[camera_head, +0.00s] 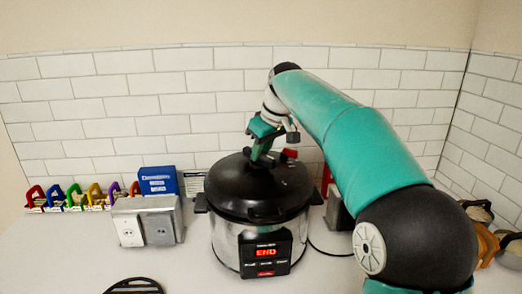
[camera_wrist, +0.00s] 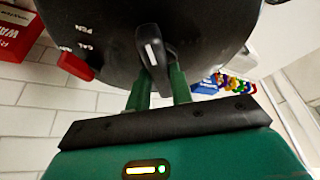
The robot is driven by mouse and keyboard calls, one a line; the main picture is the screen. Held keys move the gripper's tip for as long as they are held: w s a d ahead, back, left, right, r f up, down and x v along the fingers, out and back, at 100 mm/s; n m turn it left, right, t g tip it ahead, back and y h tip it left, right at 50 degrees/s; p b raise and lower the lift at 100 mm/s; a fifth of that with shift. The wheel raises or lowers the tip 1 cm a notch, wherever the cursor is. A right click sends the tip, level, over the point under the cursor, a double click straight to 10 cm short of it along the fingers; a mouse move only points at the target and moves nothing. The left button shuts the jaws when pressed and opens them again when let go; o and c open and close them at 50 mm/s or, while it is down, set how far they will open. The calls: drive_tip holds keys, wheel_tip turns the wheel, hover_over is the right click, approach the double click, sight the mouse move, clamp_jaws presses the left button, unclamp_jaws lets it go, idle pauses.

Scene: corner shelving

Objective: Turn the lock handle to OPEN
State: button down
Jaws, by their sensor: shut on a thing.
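The pressure cooker (camera_head: 240,235) stands on the counter with its black lid (camera_head: 236,190) on; its panel reads END in red. In the wrist view the black lock handle (camera_wrist: 152,48), with a white line on it, sits on the lid (camera_wrist: 105,15). The line runs nearly upright in that view. Partly legible lettering, "PEN", shows on the lid to the left. My gripper (camera_wrist: 160,75) has its green fingers either side of the handle, shut on it. In the head view my gripper (camera_head: 261,153) reaches down onto the lid top; the handle is hidden there.
A red knob (camera_wrist: 75,66) stands at the lid's edge; it also shows in the head view (camera_head: 290,154). A grey outlet box (camera_head: 147,222), a blue box (camera_head: 159,181) and several coloured padlocks (camera_head: 75,195) are left of the cooker. A tiled wall (camera_head: 130,107) stands close behind.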

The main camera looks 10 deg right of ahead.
drive_tip(key=n, duration=0.2)
drive_tip(key=n+g+y, duration=0.1)
drive_tip(key=n, duration=0.2)
drive_tip(key=shift+w+d+g, duration=0.2)
drive_tip(key=shift+g, duration=0.1)
drive_tip(key=n+g, duration=0.1)
drive_tip(key=n, duration=0.1)
drive_tip(key=n+g, duration=0.1)
drive_tip(key=n, duration=0.2)
drive_tip(key=shift+w+y, duration=0.2)
drive_tip(key=shift+y, duration=0.2)
drive_tip(key=shift+n, duration=0.3)
drive_tip(key=c, duration=1.2)
unclamp_jaws()
drive_tip(key=shift+c, duration=0.2)
drive_tip(key=shift+r, duration=0.1)
drive_tip(key=shift+d+r, duration=0.25)
drive_tip(key=shift+r, duration=0.2)
drive_tip(key=d, duration=1.2)
drive_tip(key=shift+w, duration=0.1)
